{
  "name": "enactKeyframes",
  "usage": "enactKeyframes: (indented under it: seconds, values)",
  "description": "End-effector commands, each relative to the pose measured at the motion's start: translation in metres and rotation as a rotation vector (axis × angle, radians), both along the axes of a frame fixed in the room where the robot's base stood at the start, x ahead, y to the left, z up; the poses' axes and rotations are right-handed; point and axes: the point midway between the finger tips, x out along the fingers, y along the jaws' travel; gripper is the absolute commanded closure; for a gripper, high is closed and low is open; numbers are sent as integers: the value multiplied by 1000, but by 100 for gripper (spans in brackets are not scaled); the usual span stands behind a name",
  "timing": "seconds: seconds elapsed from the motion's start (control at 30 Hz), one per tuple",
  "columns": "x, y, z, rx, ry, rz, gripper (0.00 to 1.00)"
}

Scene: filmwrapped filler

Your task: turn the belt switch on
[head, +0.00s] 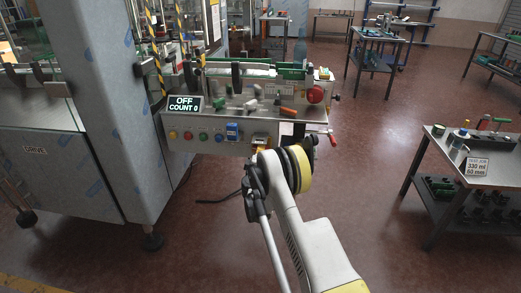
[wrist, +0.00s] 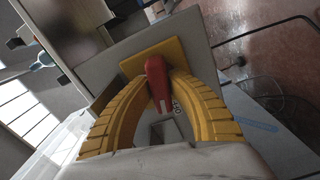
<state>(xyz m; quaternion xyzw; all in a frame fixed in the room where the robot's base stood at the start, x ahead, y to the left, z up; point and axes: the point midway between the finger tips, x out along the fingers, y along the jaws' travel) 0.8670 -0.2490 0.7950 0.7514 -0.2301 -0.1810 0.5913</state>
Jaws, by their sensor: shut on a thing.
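The belt switch is a red handle (wrist: 157,80) on a yellow plate (wrist: 133,66), seen in the wrist view. My gripper (wrist: 164,92) has its two yellow fingers closed on both sides of the red handle. In the head view the yellow switch plate (head: 259,141) shows at the right part of the machine's front panel, with my gripper (head: 260,150) at it. The handle itself is hidden by my arm there. A display (head: 184,104) on the machine reads OFF, COUNT 0.
The panel carries several coloured buttons (head: 203,136) and a blue box (head: 232,131) left of the switch. A red round knob (head: 315,94) sits above right. A large steel cabinet (head: 100,90) stands at left. A workbench (head: 490,170) stands at right, with open floor between.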

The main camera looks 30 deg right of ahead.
Motion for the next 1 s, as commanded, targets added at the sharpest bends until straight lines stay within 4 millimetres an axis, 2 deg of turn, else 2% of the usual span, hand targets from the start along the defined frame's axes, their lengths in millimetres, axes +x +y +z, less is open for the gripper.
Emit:
enactKeyframes:
  seconds: [1.0]
  values:
    - [0, 0, 0, 794, -537, 1, 100]
